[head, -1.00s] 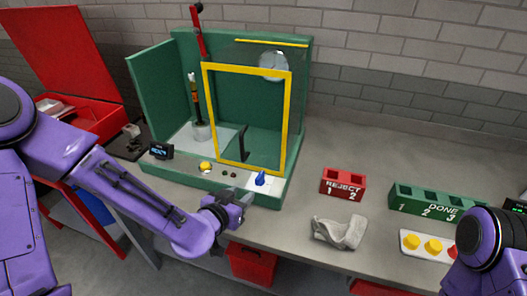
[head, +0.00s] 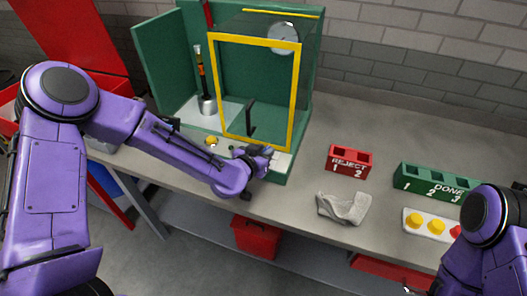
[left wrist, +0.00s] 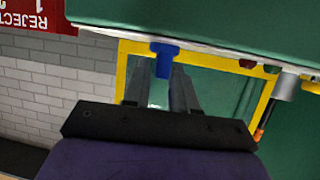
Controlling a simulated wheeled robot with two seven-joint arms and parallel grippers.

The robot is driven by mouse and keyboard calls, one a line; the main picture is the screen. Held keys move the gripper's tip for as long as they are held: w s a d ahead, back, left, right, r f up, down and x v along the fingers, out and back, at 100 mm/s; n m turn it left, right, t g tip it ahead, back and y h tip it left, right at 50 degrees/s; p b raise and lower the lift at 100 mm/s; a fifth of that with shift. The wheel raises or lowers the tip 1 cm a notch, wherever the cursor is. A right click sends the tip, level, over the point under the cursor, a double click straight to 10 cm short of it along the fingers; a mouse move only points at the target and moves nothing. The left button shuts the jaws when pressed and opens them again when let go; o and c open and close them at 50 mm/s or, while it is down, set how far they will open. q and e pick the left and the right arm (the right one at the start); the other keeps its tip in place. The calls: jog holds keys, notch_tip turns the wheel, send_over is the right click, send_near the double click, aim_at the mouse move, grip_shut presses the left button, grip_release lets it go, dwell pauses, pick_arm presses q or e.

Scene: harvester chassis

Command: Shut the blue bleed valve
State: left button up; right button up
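The blue bleed valve (left wrist: 164,60) shows in the left wrist view as a small blue handle on the pale front strip of the green test rig (head: 165,55). My left gripper (left wrist: 160,72) is open, with its two dark fingers apart and their tips close to the blue handle. I cannot tell whether they touch it. In the head view the left gripper (head: 262,158) is at the rig's front right corner and hides the valve. My right gripper is out of view; only part of the right arm shows at the right edge.
A yellow-framed guard (head: 297,95) stands on the rig just behind the left gripper. A red REJECT block (head: 348,160), a grey cloth (head: 343,207), a green DONE block (head: 435,183) and a panel with yellow buttons (head: 428,224) lie to the right. Bench between them is clear.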

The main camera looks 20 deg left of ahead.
pick_arm(q)
grip_shut()
jog(key=shift+d+n+y, duration=0.1)
jog(key=shift+n+y, duration=0.7)
jog(key=shift+y, duration=0.2)
jog(key=shift+o, duration=2.1)
grip_release()
jog(key=b+v, duration=0.1)
jog(key=v, duration=0.9)
jog(key=shift+s+b, duration=0.2)
jog(key=shift+b, duration=0.15)
